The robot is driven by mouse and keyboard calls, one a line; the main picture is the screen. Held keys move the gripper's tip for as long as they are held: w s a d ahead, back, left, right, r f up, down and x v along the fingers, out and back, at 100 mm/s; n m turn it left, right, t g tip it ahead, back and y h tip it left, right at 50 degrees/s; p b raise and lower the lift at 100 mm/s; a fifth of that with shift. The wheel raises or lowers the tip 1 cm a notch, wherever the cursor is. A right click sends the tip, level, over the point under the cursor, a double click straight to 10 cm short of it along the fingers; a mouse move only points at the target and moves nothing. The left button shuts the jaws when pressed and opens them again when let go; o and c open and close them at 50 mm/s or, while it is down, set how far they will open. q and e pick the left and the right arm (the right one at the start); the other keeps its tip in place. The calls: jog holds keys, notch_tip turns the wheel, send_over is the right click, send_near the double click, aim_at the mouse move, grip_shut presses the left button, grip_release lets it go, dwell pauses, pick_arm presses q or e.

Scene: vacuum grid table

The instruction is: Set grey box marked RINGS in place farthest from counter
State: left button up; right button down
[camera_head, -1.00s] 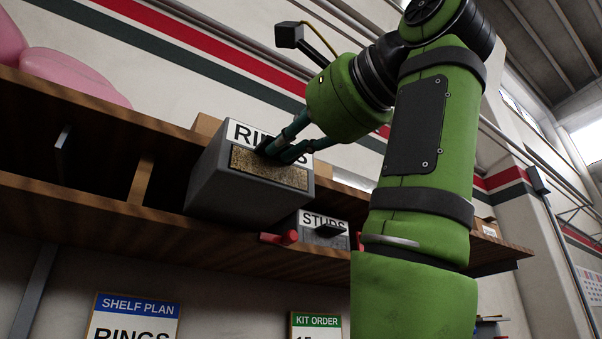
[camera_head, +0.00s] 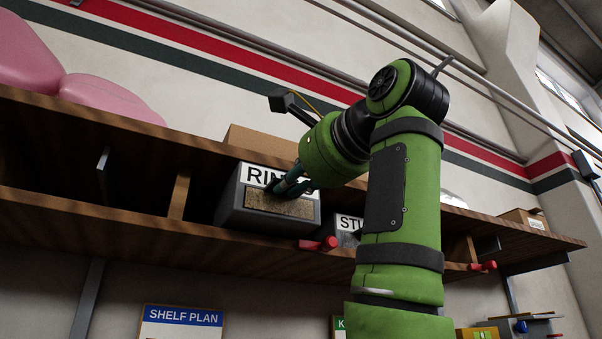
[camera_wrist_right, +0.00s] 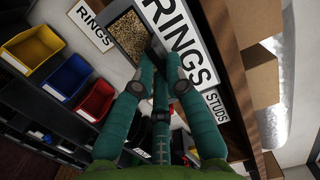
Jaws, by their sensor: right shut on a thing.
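The grey box marked RINGS (camera_head: 262,222) is at the shelf bay just right of a wooden divider (camera_head: 179,196). Its white label and speckled front panel face out, and its front appears near the shelf edge. My right gripper (camera_head: 277,189) is shut on the box at its front, its fingers covering part of the label. In the right wrist view the gripper (camera_wrist_right: 160,72) reaches the box beside the large RINGS label (camera_wrist_right: 182,40). The exact grip point and whether the box bottom rests on the shelf are hidden. My left gripper is out of view.
A STUDS box (camera_head: 348,223) stands right of the RINGS box, partly behind my arm. Red pegs (camera_head: 318,244) stick out at the shelf edge (camera_head: 130,236). A SHELF PLAN sign (camera_head: 182,318) hangs below. Blue (camera_wrist_right: 68,78), red (camera_wrist_right: 96,101) and yellow bins show in the wrist view.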

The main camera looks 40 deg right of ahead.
aim_at(268, 227)
jog(key=shift+w+d+p, duration=0.4)
jog(key=shift+w+p, duration=0.1)
jog(key=shift+w, duration=1.05)
jog(key=shift+w+d+p, duration=0.35)
jog(key=shift+w+p, duration=0.2)
jog(key=shift+w, duration=1)
jog(key=shift+w+d+p, duration=0.4)
jog(key=shift+w+p, duration=0.1)
jog(key=shift+w, duration=1.05)
jog(key=shift+f, duration=0.15)
jog(key=c, duration=1.2)
grip_release()
jog(key=shift+s, duration=0.1)
jog(key=shift+f, duration=0.1)
jog(key=s, duration=0.4)
jog(key=s+a, duration=0.1)
jog(key=s, duration=0.7)
jog(key=shift+a+f, duration=0.1)
jog(key=shift+a, duration=0.2)
